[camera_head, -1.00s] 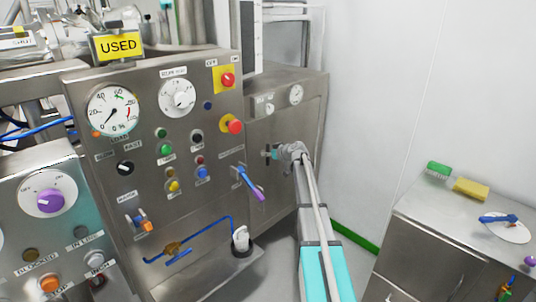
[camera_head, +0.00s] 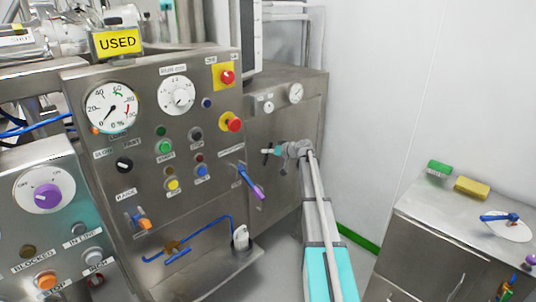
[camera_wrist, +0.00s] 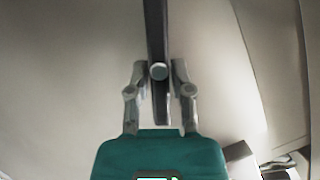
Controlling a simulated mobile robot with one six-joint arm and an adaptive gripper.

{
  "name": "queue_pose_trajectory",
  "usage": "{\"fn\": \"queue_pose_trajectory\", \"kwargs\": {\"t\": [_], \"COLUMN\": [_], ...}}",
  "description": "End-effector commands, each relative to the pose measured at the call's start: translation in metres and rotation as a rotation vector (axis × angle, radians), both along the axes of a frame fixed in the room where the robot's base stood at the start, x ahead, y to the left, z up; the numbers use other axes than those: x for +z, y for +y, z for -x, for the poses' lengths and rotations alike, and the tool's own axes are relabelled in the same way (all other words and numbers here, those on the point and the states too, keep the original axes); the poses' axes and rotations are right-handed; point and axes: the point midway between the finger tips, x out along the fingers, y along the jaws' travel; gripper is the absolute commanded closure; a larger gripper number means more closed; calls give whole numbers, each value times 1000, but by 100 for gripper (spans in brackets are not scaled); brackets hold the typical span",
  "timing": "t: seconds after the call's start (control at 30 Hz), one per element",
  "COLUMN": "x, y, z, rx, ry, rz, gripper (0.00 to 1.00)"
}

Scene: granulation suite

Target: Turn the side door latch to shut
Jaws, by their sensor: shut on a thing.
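The side door latch is a dark, narrow bar (camera_wrist: 156,32) with a round pale boss on it. In the wrist view it runs down from the top edge and ends between the fingers. My gripper (camera_wrist: 159,72) has one grey finger on each side of the bar and is shut on it. In the head view my gripper (camera_head: 268,152) is at the steel side door (camera_head: 292,186) of the machine. The latch is small there and partly hidden by my gripper.
The control panel (camera_head: 133,185) with dials, buttons and a purple-tipped blue lever (camera_head: 250,182) stands left of my gripper. A steel cabinet (camera_head: 425,222) with a green brush (camera_head: 439,168) and a yellow sponge (camera_head: 472,188) stands at right.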

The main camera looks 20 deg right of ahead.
Motion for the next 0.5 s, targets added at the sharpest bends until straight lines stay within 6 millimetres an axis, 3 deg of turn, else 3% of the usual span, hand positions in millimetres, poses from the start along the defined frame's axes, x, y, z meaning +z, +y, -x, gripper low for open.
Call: {"fn": "queue_pose_trajectory", "kwargs": {"t": [0.5], "x": [-8], "y": [-5], "z": [-2], "rx": [2], "ry": [169], "rz": [-459], "gripper": [100]}}
